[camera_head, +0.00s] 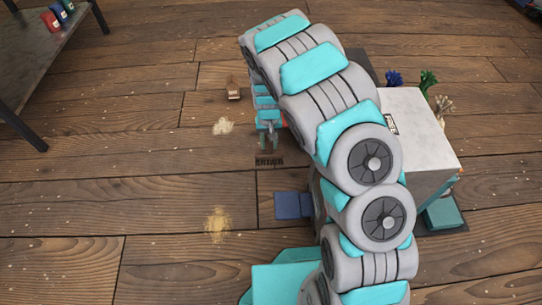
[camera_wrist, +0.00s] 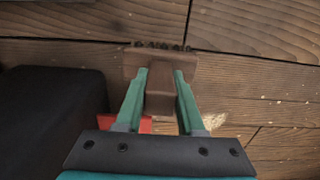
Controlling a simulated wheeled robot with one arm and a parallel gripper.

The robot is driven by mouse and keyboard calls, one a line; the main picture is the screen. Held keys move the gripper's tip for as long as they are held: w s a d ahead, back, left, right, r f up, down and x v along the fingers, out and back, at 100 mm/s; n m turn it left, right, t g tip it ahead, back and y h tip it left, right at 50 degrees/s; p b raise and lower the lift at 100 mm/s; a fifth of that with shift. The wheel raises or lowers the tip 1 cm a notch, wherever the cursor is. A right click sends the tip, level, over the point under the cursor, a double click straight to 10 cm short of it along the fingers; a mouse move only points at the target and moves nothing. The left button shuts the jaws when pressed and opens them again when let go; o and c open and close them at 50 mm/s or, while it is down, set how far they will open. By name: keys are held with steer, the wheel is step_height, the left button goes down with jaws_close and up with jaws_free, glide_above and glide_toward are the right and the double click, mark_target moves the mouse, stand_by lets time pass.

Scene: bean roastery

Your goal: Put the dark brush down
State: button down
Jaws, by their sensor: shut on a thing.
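The dark brush (camera_wrist: 160,90) is brown, with a row of dark bristles along its far edge in the wrist view. My gripper (camera_wrist: 160,78) is shut on its handle, with one green finger on each side. In the head view my gripper (camera_head: 268,146) points down near the floor, and the brush's dark bristle end (camera_head: 268,160) shows just below the fingers. I cannot tell whether the bristles touch the floor. My arm hides part of the floor to the right.
Pale debris piles (camera_head: 222,126) (camera_head: 217,222) lie on the plank floor. A small tan object (camera_head: 233,91) lies further back. A dark table (camera_head: 40,50) stands far left. Floor on the left is mostly clear.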

mark_target(269, 153)
steer(key=shift+f+b, duration=0.35)
steer(key=shift+f, duration=2.65)
steer(key=shift+f, duration=0.1)
steer(key=c, duration=0.5)
jaws_free()
step_height(269, 153, up, 12)
steer(key=shift+r+p, duration=0.15)
steer(key=shift+p, duration=0.55)
